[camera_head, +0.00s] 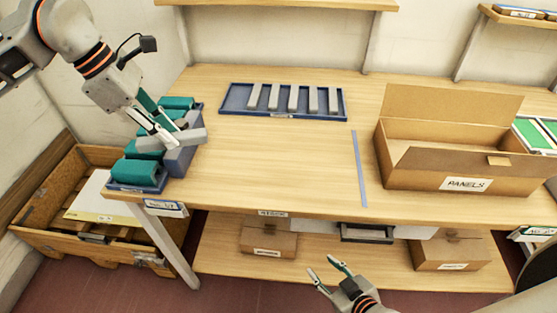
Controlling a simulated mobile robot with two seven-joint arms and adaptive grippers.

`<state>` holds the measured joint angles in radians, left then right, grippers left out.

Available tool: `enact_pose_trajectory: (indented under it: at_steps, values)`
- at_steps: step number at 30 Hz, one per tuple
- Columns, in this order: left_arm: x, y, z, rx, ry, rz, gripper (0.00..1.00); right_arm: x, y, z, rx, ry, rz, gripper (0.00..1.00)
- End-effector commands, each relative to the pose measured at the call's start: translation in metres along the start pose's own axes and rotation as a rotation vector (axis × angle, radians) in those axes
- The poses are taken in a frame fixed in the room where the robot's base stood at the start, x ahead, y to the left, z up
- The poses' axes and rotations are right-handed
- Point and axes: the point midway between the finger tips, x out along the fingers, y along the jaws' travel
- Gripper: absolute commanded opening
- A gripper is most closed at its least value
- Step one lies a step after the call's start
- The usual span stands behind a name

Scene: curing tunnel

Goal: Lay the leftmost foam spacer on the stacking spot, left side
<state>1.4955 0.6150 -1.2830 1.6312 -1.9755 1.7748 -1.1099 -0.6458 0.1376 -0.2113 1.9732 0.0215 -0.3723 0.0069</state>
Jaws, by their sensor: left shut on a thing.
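My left gripper (168,136) is shut on a grey foam spacer (187,137), a long bar held above the left stack. Beneath and around it are teal blocks (136,173) and a blue-grey block (181,159) on a dark blue tray (122,187) at the table's left end. I cannot tell whether the spacer touches the blocks below. Several more grey spacers (293,98) stand in a row in a blue tray (236,100) at the back; its left end is bare. My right gripper (324,268) is open and empty, low in front of the table.
An open cardboard box (430,172) marked PANELS stands on the right of the table, beside a blue strip (359,168). The middle of the tabletop (275,160) is clear. A wooden crate (35,195) is on the floor at left. Boxes (268,240) sit on the lower shelf.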

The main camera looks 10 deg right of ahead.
Motion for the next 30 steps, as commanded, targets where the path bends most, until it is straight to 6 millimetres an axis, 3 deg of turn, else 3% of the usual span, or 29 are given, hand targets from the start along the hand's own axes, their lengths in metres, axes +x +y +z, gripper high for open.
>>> enact_pose_trajectory:
  at_steps: [21,26,30]
  values:
    - [-0.010,0.031,0.123,-1.046,0.005,0.438,0.10,0.013,-0.004,0.034,-0.003,-0.024,-0.003,0.40]
    - [-0.010,0.032,0.133,-1.146,0.005,0.476,0.10,0.014,-0.004,0.036,-0.004,-0.025,-0.003,0.40]
    - [0.007,0.032,0.127,-1.166,0.008,0.478,0.10,0.014,-0.004,0.036,-0.004,-0.025,-0.002,0.40]
